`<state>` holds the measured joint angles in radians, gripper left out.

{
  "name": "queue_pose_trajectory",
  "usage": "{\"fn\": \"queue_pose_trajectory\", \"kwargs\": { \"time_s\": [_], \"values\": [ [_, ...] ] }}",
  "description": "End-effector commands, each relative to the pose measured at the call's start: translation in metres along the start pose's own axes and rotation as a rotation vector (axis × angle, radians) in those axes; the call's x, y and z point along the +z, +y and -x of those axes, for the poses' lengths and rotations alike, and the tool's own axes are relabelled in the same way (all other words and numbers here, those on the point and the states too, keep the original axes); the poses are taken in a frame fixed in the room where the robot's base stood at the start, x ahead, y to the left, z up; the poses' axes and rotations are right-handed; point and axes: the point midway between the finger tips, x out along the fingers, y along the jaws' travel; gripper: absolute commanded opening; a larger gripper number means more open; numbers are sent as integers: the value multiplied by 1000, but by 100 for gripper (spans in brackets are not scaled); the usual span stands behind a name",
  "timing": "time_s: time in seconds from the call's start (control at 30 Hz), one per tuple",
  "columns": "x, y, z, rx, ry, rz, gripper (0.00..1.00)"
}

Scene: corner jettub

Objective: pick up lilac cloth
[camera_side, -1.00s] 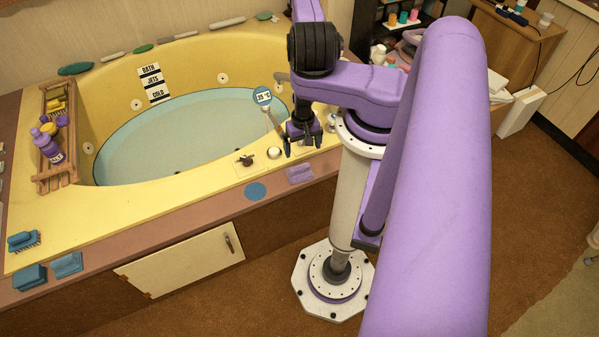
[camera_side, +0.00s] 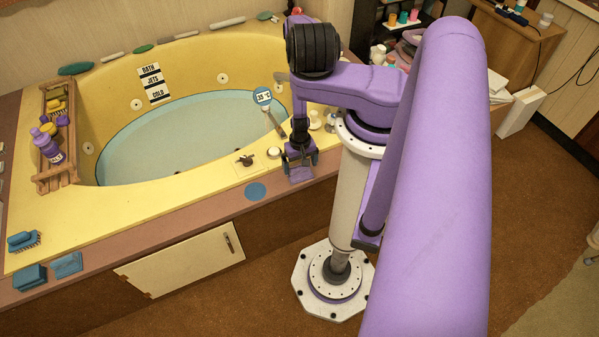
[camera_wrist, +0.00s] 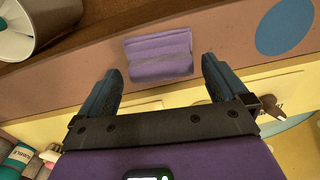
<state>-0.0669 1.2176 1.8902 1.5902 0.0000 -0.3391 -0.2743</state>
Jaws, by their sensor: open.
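The lilac cloth (camera_wrist: 158,55) lies folded flat on the brown-pink ledge of the tub surround, and in the wrist view it shows just beyond and between my fingertips. My gripper (camera_wrist: 160,72) is open, with one dark blue finger on each side of the cloth's near part and nothing between them that I can see held.
A blue round disc (camera_side: 256,191) lies on the ledge left of my gripper. A tap handle (camera_side: 245,160) and a white knob (camera_side: 273,153) stand on the yellow tub rim behind. A thermometer (camera_side: 263,97) stands by the water. The ledge's front edge drops to a cabinet door (camera_side: 185,262).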

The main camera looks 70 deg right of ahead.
Motion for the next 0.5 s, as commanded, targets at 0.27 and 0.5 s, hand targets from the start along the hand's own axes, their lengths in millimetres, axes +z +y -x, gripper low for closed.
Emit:
{"fn": "queue_pose_trajectory", "kwargs": {
  "time_s": [0.27,0.5],
  "values": [
    [0,0,-22,0,-1,1,100],
    [0,0,-23,0,-1,0,100]
  ]
}}
